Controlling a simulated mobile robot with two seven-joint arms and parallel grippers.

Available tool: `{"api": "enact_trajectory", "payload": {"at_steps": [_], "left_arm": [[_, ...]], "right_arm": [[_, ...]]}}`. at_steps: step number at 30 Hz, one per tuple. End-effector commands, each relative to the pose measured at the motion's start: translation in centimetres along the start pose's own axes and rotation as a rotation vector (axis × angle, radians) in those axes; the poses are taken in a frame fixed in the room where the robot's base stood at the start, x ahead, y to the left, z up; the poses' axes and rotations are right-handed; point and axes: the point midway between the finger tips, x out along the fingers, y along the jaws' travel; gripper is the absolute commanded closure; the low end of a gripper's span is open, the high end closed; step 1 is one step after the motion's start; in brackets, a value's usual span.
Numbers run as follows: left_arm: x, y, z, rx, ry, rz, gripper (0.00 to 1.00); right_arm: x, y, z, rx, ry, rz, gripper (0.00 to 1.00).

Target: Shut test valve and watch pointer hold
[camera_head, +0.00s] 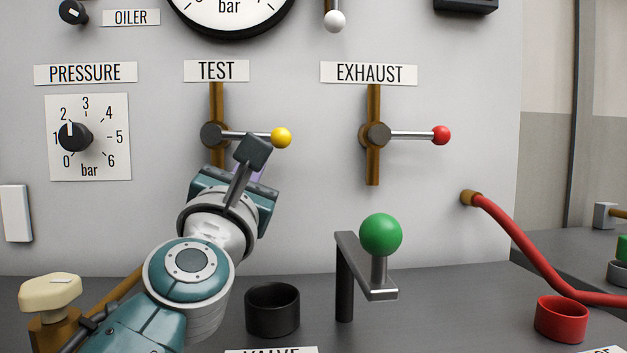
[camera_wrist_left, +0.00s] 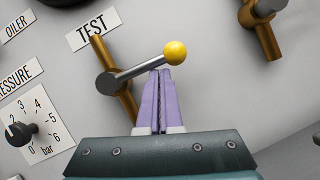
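The test valve (camera_head: 211,134) sits under the TEST label (camera_head: 216,71) on a vertical brass pipe. Its silver lever with a yellow ball (camera_head: 281,138) points right, about level. My left gripper (camera_head: 257,168) is just below the lever, its fingertips mostly hidden there by my own wrist part. In the left wrist view, the purple fingers (camera_wrist_left: 158,78) are together with a thin gap, tips at the lever near the yellow ball (camera_wrist_left: 175,52). I cannot tell whether they touch. The gauge (camera_head: 229,14) is cut off by the top edge; its pointer is not visible. My right gripper is out of view.
The exhaust valve (camera_head: 377,135) with a red ball is to the right. The pressure knob (camera_head: 75,136) is at left, pointing between 1 and 2. A green ball on a bracket (camera_head: 380,235), a black cup (camera_head: 272,309) and a red hose (camera_head: 530,262) are near the panel's foot.

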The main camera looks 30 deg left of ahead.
Motion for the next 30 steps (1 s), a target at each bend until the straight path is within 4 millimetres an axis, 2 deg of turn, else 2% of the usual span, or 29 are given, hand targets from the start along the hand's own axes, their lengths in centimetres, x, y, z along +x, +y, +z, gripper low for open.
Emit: {"api": "enact_trajectory", "payload": {"at_steps": [20, 23, 30], "left_arm": [[-0.1, -0.1, 0.2, -0.024, -0.002, 0.009, 1.00], [-1.1, -0.1, 0.1, -0.023, -0.001, 0.009, 1.00], [-5.7, -0.2, -0.1, -0.023, 0.002, 0.008, 1.00]], "right_arm": [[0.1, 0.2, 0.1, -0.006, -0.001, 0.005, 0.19], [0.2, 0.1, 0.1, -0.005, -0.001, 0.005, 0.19], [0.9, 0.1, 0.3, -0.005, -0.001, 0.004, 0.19]]}}
